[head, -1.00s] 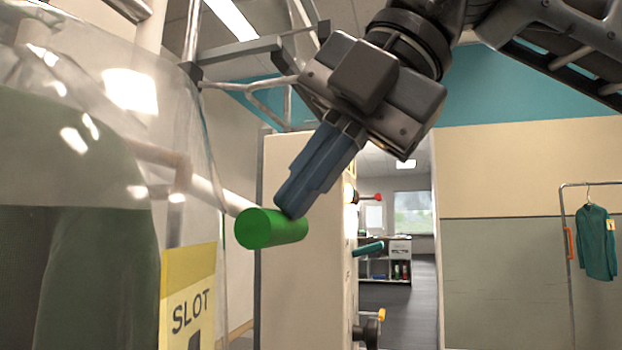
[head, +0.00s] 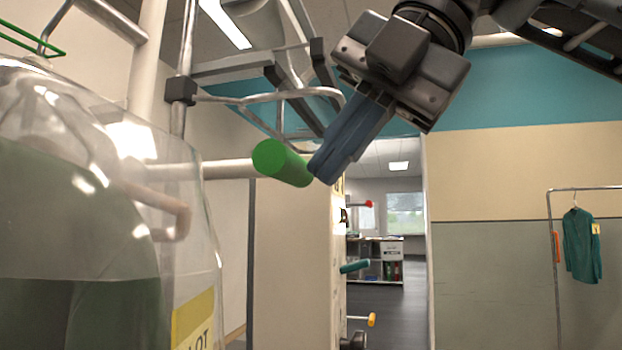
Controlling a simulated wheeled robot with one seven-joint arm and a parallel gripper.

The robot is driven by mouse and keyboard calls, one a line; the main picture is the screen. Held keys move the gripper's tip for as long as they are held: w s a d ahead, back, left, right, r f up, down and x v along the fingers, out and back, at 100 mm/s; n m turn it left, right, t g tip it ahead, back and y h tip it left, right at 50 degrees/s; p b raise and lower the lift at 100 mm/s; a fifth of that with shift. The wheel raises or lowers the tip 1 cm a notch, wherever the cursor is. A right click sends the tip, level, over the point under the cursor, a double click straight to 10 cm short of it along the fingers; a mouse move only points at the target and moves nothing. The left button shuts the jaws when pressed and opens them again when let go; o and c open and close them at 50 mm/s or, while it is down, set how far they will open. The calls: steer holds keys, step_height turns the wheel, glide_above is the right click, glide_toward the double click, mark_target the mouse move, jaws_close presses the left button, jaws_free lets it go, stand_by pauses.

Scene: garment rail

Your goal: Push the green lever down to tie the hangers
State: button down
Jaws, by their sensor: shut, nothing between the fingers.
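The green lever grip (head: 283,163) is a cylinder at the end of a pale bar (head: 230,169), left of the middle in the head view. The bar runs roughly level to the left, behind clear plastic. My gripper (head: 325,172) comes down from the upper right with its blue-grey fingers shut and empty. The fingertips are at the right end of the green grip; I cannot tell whether they touch it. A dark green garment (head: 75,230) under a clear plastic cover (head: 205,255) fills the left side. Green wire (head: 35,42), perhaps part of a hanger, shows at the top left.
A metal frame (head: 235,70) stands above and behind the lever. A cream cabinet (head: 290,270) with coloured knobs on its right side stands behind it. A rail with a teal garment (head: 581,245) is at the far right. The floor at centre right looks clear.

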steer(key=v, duration=0.7)
steer(key=shift+r, duration=0.35)
steer(key=shift+w, duration=0.15)
